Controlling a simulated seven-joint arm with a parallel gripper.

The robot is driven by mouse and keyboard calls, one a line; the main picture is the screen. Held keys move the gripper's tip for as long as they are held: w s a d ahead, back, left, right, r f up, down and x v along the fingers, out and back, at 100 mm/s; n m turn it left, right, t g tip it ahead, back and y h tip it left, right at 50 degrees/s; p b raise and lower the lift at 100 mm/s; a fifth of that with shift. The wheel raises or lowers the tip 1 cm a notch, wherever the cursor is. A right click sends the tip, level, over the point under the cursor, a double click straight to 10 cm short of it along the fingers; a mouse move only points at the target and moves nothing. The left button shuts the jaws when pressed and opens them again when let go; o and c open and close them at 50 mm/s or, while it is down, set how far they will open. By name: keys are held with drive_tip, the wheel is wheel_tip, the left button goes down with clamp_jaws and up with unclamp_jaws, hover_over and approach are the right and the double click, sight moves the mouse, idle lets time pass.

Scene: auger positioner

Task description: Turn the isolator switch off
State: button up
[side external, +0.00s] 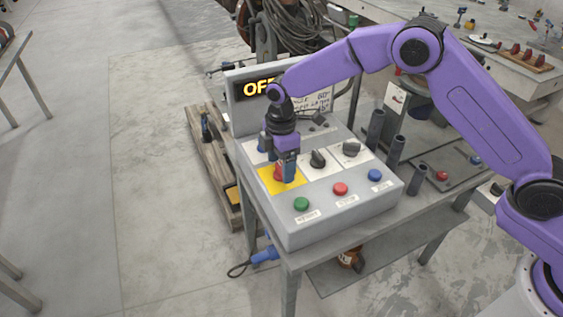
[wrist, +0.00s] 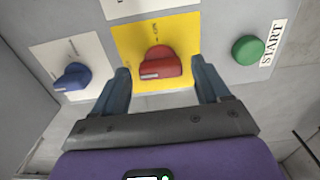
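The isolator switch appears to be the red rotary knob (wrist: 159,66) on a yellow plate (wrist: 187,24). In the wrist view its white-marked handle lies roughly crosswise, tilted slightly. In the side view the red knob (side external: 278,173) is partly hidden by my gripper. My gripper (wrist: 160,70) is open, with one blue finger on each side of the knob and a gap visible on both sides. In the side view my gripper (side external: 287,168) points down over the yellow plate. Whether the fingertips reach down around the knob is unclear.
A blue knob (wrist: 73,77) and a green START button (wrist: 248,50) flank the plate. Black knobs (side external: 318,159), a red button (side external: 341,188) and a blue button (side external: 375,175) share the grey panel. A display (side external: 258,88) behind reads "OF", the rest hidden by my arm.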

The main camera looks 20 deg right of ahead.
sight(281, 167)
drive_tip(key=shift+r, duration=0.1)
wheel_tip(281, 167, up, 17)
idle(0.8)
drive_tip(key=shift+s+r, duration=0.1)
drive_tip(key=s+d+m, duration=0.1)
drive_tip(key=s+d, duration=0.2)
drive_tip(key=s, duration=0.3)
drive_tip(key=s+d+r+m, duration=0.1)
drive_tip(key=s+d, duration=0.1)
drive_tip(key=s, duration=0.4)
drive_tip(key=s+d+m, duration=0.1)
drive_tip(key=s+d, duration=0.2)
drive_tip(key=s, duration=0.3)
drive_tip(key=s+d+f+m, duration=0.1)
drive_tip(key=s+d+f, duration=0.1)
drive_tip(key=s+d, duration=0.5)
drive_tip(key=s+d+f+m, duration=0.1)
drive_tip(key=s+d+f, duration=0.2)
drive_tip(key=s+d, duration=0.4)
drive_tip(key=s, duration=0.4)
drive_tip(key=shift+s+d+m, duration=0.25)
drive_tip(key=shift+d+m, duration=0.05)
drive_tip(key=shift+d, duration=0.1)
